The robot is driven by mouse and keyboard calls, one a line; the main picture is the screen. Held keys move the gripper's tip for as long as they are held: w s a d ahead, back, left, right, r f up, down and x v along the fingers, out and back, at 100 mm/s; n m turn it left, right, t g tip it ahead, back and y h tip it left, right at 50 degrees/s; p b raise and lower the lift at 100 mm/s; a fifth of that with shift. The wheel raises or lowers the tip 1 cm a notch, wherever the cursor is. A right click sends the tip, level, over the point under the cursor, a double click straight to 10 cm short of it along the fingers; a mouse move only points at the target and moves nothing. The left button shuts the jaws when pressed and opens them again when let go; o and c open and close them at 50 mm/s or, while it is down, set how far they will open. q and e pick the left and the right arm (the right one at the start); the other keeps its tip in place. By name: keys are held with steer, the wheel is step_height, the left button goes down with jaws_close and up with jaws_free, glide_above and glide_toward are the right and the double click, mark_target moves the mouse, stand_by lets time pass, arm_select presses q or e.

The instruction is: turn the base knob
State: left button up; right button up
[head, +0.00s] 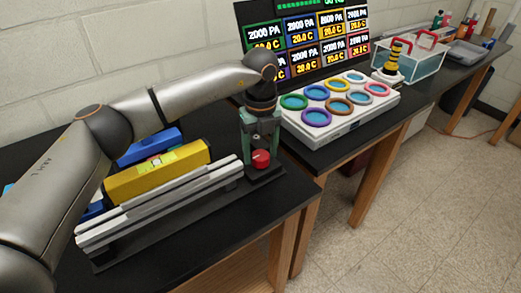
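A small red knob (261,159) sits low at the right end of a dark base, beside the end of the pale metal extrusion bars (165,200). My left arm comes in from the left and bends down over this end. My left gripper (261,145) points down directly above and around the knob, with greenish-grey upright parts on both sides. The picture is too small to tell the fingers from the fixture, or whether they touch the knob. My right gripper is not in view.
A yellow spirit level (158,174) and a blue block (150,146) lie behind the bars. A white panel with several coloured rings (374,112) stands on the table to the right, before display screens (310,42). A clear bin (409,64) stands farther right.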

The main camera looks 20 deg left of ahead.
mark_target(261, 155)
arm_select(q)
steer(key=shift+o, duration=1)
step_height(261, 155, up, 12)
steer(key=shift+r+b, duration=0.25)
steer(key=shift+b, duration=0.05)
